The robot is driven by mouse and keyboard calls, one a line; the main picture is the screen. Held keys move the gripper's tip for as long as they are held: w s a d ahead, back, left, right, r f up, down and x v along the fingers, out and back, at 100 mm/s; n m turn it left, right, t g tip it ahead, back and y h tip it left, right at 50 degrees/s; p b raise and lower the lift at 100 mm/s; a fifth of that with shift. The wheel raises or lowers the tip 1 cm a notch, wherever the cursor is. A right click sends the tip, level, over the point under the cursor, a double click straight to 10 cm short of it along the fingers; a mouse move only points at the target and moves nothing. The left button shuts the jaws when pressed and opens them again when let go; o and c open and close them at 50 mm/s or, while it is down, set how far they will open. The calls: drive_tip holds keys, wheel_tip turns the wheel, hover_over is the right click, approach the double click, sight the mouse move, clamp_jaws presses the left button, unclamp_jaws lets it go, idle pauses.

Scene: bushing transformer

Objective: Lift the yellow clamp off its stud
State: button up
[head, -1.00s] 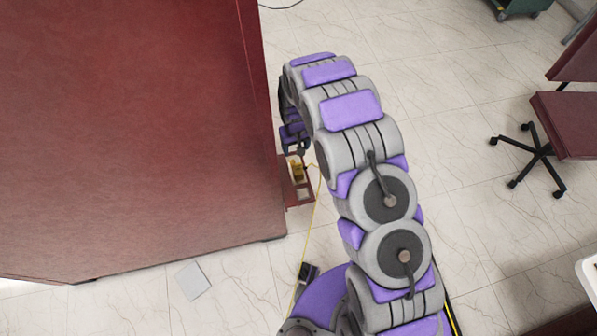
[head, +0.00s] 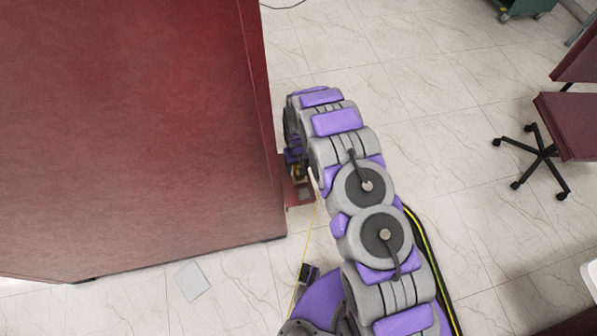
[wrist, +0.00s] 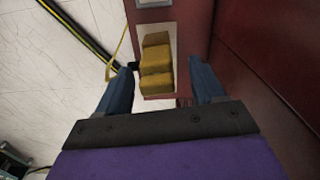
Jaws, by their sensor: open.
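The yellow clamp (wrist: 156,65) shows in the wrist view as a blocky yellow piece against a pale plate on a red bracket. My gripper (wrist: 163,85) is open, with one dark blue finger on each side of the clamp. Gaps show between the fingers and the clamp, and the clamp is not gripped. The stud is hidden in the wrist view. In the head view my gripper (head: 294,158) is beside the red cabinet, and a small part of the yellow clamp (head: 298,173) shows just below it.
The large red cabinet (head: 130,130) stands close on the left in the head view. A thin yellow cable (head: 310,235) runs down from the bracket (head: 299,193). A wheeled chair (head: 545,150) stands at the right. The tiled floor between is mostly clear.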

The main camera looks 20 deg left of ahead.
wheel_tip(320, 180, down, 3)
drive_tip(key=shift+f, duration=0.15)
drive_tip(key=shift+d, duration=0.1)
drive_tip(key=shift+c, duration=0.4)
drive_tip(key=c, duration=1)
drive_tip(key=shift+r+p, duration=1.3)
drive_tip(key=shift+r, duration=7.25)
drive_tip(key=shift+w, duration=0.1)
